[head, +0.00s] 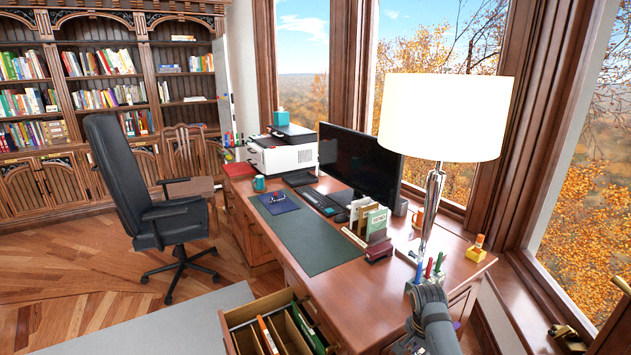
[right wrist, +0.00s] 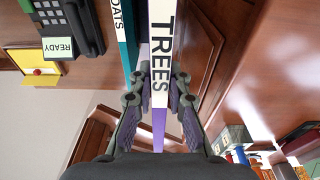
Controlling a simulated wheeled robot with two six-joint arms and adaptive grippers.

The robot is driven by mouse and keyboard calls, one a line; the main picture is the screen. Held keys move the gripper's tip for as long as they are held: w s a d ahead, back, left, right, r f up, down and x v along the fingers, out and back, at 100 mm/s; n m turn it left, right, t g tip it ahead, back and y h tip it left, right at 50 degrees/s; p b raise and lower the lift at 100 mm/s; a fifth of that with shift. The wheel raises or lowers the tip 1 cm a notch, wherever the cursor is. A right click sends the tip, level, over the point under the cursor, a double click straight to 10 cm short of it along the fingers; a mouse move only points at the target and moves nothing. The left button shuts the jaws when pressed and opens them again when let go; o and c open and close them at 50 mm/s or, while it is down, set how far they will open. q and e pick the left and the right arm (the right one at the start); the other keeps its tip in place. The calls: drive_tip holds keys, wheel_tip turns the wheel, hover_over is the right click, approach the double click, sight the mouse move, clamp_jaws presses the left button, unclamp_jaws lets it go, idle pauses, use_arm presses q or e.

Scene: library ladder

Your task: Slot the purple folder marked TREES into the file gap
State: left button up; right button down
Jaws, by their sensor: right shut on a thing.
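The purple folder (right wrist: 158,130) shows edge-on in the right wrist view, with a white label reading TREES (right wrist: 161,45). My right gripper (right wrist: 160,95) is shut on it, one finger on each side. A teal folder (right wrist: 124,50) with a partly cut-off label ending in OATS is close on its left. In the head view my right arm comes in at the bottom, and its gripper is not clearly seen. I cannot tell where the file gap is. My left gripper is not in view.
A lamp (head: 445,118) stands close to the rack. An open drawer (head: 238,325) holds several upright files. A phone (right wrist: 68,25) with a READY label and a yellow box (right wrist: 41,77) show in the wrist view. The green desk mat (head: 305,240) is mostly clear.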

wheel_tip(320, 180, up, 5)
drive_tip(key=p, duration=0.3)
wheel_tip(320, 180, down, 8)
drive_tip(key=b, duration=0.6)
drive_tip(key=shift+r, duration=0.2)
